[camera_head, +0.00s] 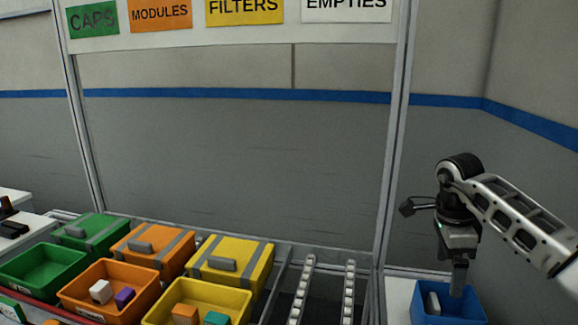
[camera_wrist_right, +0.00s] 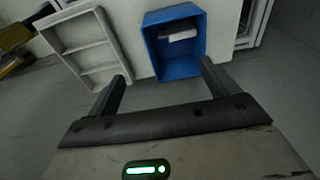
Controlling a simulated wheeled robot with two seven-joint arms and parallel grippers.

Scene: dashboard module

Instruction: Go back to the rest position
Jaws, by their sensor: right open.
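My right gripper (camera_head: 459,278) hangs from its raised arm at the right of the head view, over or just behind the blue bin; the exact gap is hard to judge. In the right wrist view the right gripper (camera_wrist_right: 160,85) has its two fingers wide apart with nothing between them. The blue bin (camera_wrist_right: 190,64) lies beyond the fingertips there and holds a grey-white piece (camera_wrist_right: 180,35). In the head view the blue bin (camera_head: 462,312) also shows the grey piece (camera_head: 433,303) inside. My left gripper is not in view.
Open green (camera_head: 22,285), orange (camera_head: 73,293) and yellow (camera_head: 240,296) bins stand at the lower left, with lidded bins behind them. A roller track (camera_head: 348,290) and an upright frame post (camera_head: 395,150) lie between them and my right arm. A grey divided tray (camera_wrist_right: 108,38) sits beside the blue bin.

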